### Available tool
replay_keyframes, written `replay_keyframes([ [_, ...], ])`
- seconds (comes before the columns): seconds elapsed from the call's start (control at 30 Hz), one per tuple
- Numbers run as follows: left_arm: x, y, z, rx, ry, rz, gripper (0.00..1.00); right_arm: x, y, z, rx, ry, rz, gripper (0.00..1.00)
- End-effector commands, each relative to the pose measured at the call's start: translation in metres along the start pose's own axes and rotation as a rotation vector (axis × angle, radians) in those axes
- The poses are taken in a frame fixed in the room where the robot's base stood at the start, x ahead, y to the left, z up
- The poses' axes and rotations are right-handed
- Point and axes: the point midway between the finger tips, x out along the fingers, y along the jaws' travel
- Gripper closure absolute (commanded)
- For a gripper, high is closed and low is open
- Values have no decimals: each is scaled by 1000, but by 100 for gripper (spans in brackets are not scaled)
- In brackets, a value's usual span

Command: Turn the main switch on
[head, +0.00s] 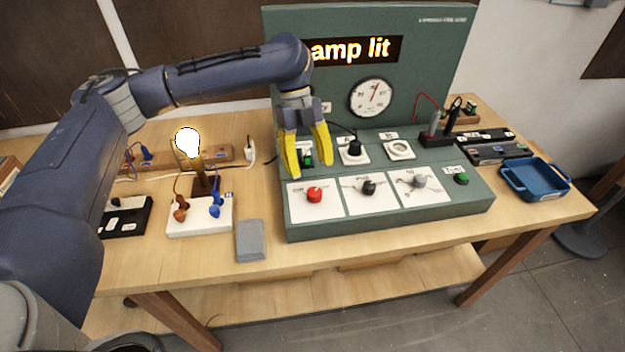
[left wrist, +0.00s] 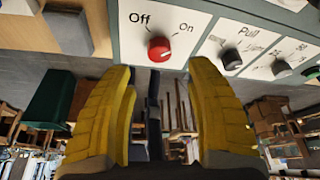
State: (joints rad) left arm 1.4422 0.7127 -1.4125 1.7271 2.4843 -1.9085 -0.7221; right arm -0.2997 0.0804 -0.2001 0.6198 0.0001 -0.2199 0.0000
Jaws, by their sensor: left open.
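The red knob (head: 314,194) sits on a white plate at the front left of the green console (head: 470,212). In the left wrist view the red knob (left wrist: 159,49) has "Off" printed at its upper left and "On" at its upper right; I cannot tell which its mark points at. My left gripper (head: 308,174) is open and empty, pointing down just behind the red knob and apart from it. In the left wrist view the gripper (left wrist: 160,78) has both yellow fingers spread. A small green-lit switch (head: 307,158) shows partly between the fingers. My right gripper is not in view.
A black knob (head: 369,187) and a grey knob (head: 419,181) stand right of the red one. The display (head: 352,49) reads "amp lit", its left end hidden by my arm. A bulb (head: 187,142) glows at left. A blue tray (head: 535,180) lies at right.

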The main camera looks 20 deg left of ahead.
Motion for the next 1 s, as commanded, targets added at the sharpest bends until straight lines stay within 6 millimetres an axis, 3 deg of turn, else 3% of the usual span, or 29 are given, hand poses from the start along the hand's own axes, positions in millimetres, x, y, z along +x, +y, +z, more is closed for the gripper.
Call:
replay_keyframes([
  [0.1, -18, 0, 0, 0, -2, -2, 45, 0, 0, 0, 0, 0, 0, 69],
  [0.33, -39, 0, 0, 0, 0, 0, 45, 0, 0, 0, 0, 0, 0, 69],
  [1.0, -49, -4, -1, -2, -6, -17, 45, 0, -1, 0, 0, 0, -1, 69],
])
